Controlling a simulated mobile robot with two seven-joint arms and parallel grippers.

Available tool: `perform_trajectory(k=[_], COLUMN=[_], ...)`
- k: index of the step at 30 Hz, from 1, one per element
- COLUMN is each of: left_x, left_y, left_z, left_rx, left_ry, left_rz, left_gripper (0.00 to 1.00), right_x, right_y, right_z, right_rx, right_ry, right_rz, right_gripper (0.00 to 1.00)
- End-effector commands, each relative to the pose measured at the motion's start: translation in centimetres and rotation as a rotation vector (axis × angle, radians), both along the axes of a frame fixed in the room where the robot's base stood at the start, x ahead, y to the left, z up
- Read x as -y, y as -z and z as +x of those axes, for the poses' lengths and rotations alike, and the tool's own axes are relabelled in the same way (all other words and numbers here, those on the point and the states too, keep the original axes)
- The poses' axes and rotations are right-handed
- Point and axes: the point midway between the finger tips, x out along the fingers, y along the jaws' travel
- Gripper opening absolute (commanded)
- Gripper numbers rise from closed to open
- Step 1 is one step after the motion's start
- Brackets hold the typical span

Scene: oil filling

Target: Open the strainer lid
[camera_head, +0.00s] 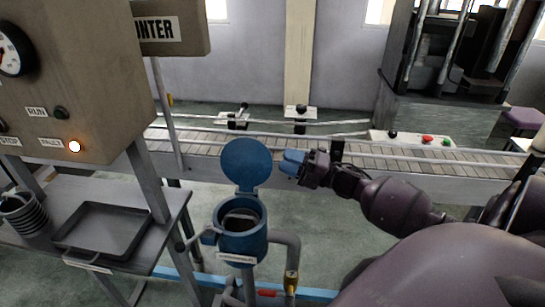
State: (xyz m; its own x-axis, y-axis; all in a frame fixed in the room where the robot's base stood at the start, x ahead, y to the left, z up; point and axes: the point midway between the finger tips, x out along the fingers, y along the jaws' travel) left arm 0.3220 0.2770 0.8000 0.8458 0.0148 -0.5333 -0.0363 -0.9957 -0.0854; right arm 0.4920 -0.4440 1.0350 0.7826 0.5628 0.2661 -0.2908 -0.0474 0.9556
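The blue strainer (240,240) stands on pipes in the lower middle. Its round blue lid (246,161) is up, tilted back on the hinge at the far rim, and the dark mouth of the strainer shows. My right gripper (285,163) is just right of the lid, its blue fingertips pointing left towards it. A small gap seems to lie between them. The fingers overlap in this view, so their opening is unclear. My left gripper is not in view.
A grey table (165,200) at left holds a black tray (104,231) and a dark ribbed cylinder (22,214). A control box (90,75) with a lit lamp hangs above. A roller conveyor (375,160) runs behind. Pipes with a brass fitting (291,281) stand right of the strainer.

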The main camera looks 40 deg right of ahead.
Motion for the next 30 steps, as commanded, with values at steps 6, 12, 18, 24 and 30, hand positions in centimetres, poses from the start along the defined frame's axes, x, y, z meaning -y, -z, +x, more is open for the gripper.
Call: perform_trajectory(k=[6,12,18,24,30], left_x=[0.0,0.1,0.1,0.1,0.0], left_y=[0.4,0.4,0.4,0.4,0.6], left_z=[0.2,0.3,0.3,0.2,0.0], left_rx=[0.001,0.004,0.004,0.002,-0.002], left_ry=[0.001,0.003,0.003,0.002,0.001], left_rz=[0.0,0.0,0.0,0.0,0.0], left_gripper=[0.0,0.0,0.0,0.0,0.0], right_x=[1.5,1.9,1.9,1.9,1.9], right_y=[0.8,0.9,0.9,0.9,0.9], right_z=[-2.1,-2.7,-2.7,-2.7,-2.7], right_rx=[-0.002,0.0,0.0,0.0,0.0], right_ry=[0.001,-0.001,-0.001,-0.001,0.0], right_rz=[-0.001,0.0,0.0,0.0,0.0], right_gripper=[0.36,0.36,0.36,0.36,0.36])
